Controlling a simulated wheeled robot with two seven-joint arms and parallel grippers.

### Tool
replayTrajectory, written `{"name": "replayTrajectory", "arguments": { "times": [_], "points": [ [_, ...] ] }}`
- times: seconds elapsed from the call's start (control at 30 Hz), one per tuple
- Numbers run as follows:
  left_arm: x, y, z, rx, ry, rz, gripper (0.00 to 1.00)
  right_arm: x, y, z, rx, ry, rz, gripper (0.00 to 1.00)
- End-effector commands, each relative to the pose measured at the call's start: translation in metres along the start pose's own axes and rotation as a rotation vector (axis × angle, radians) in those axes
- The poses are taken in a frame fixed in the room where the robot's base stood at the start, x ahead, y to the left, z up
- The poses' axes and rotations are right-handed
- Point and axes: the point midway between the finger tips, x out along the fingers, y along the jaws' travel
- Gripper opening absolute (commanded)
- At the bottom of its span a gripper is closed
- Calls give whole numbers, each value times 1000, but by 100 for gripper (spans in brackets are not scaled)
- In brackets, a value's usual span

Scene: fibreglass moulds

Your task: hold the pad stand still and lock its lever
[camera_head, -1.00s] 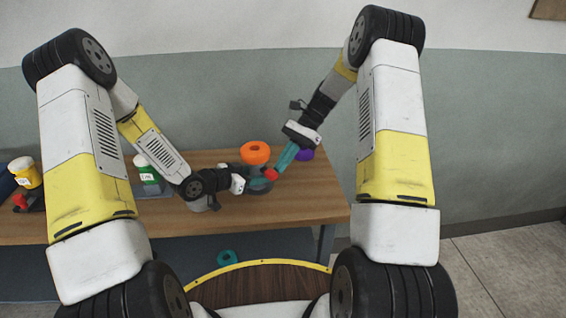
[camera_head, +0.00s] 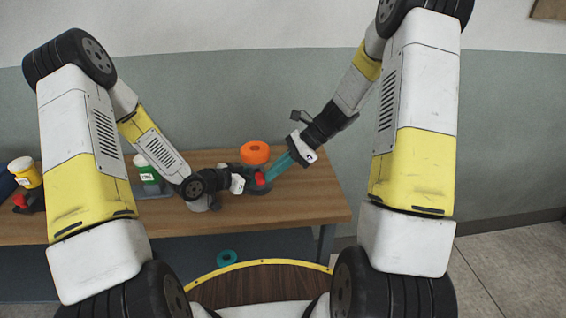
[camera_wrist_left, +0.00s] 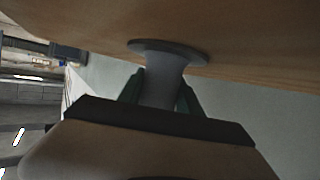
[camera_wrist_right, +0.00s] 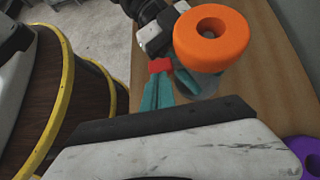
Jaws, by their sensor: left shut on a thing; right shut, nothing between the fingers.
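The pad stand, a grey stand with an orange ring-shaped pad (camera_head: 255,152) on top, stands near the right end of the bench. The pad also shows in the right wrist view (camera_wrist_right: 228,50), above the grey stand body (camera_wrist_right: 207,86). My left gripper (camera_head: 248,185) is shut on the stand's grey post (camera_wrist_left: 160,88), one finger on each side. The red lever (camera_wrist_right: 160,65) sticks out at the stand's side; it shows in the head view (camera_head: 260,178). My right gripper (camera_wrist_right: 162,82) is shut and empty, its teal fingertips against or very near the lever.
The wooden bench (camera_head: 310,200) is clear toward its front right. A purple ring (camera_wrist_right: 305,157) lies on it to the right. A green-labelled bottle (camera_head: 147,173), a yellow jar (camera_head: 25,173) and another red lever (camera_head: 19,200) are farther left. A teal ring (camera_head: 227,257) is below the bench.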

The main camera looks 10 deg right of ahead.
Motion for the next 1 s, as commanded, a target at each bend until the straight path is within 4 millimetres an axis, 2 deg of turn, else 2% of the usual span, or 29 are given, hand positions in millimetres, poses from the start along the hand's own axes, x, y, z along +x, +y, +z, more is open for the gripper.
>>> {"name": "replayTrajectory", "arguments": {
  "times": [0.5,0.83,1.0],
  "points": [
    [0,0,-1,0,1,0,0,-5,-14,-4,-2,-1,3,0],
    [0,0,-1,0,1,0,0,-6,-15,-5,-2,0,2,0],
    [0,0,-1,0,1,0,0,-17,-15,-15,0,-1,0,0]
  ]
}}
